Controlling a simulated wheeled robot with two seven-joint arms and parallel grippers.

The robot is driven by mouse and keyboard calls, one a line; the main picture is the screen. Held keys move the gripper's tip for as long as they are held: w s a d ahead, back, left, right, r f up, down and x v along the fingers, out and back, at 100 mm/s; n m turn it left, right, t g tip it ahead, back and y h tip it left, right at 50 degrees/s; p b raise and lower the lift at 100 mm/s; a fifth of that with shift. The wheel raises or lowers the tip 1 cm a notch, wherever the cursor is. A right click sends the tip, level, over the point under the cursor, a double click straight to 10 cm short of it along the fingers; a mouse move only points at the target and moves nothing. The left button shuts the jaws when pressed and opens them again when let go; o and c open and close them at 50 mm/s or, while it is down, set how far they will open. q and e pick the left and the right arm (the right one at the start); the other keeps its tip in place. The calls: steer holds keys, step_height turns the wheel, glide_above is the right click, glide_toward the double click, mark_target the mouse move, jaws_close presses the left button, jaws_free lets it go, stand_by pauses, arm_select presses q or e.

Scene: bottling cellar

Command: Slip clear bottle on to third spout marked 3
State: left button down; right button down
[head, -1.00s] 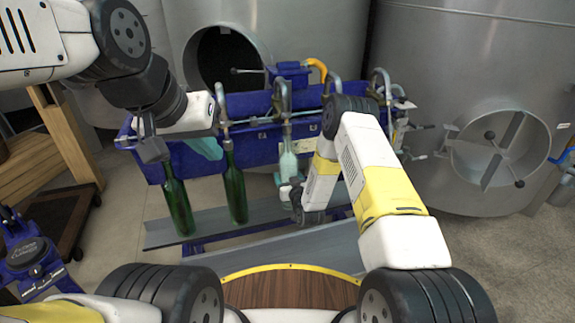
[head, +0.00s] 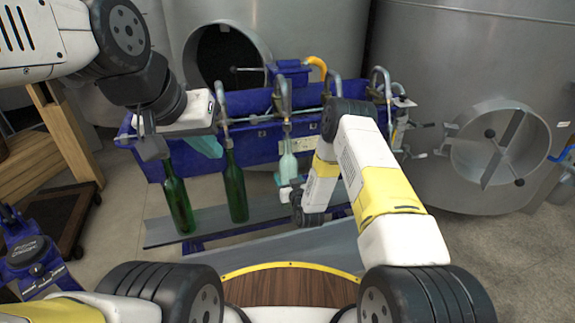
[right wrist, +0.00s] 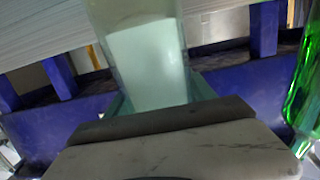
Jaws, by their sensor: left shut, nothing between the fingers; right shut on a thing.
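The clear bottle (head: 288,167), pale and greenish, stands about upright below the third spout (head: 286,100) from the left. Its neck top is at the spout's lower end; I cannot tell whether the neck is around the spout. My right gripper (head: 289,186) is shut on the bottle's lower part, partly hidden by my arm. The right wrist view shows the bottle (right wrist: 148,62) close up, above the gripper (right wrist: 165,115). My left gripper (head: 152,148) is shut and empty, near the neck of the leftmost green bottle (head: 177,197). The spout's number mark is too small to read.
Another green bottle (head: 235,190) hangs beneath the second spout (head: 221,100). The blue filler trough (head: 255,145) runs behind the bottles, with more spouts to the right. A grey metal rail (head: 215,222) lies below. Large steel tanks (head: 460,70) stand behind.

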steer(key=shift+f, duration=0.15)
steer(key=shift+c, duration=1.4)
jaws_free()
steer(key=shift+f, duration=0.15)
steer(key=shift+s, duration=0.1)
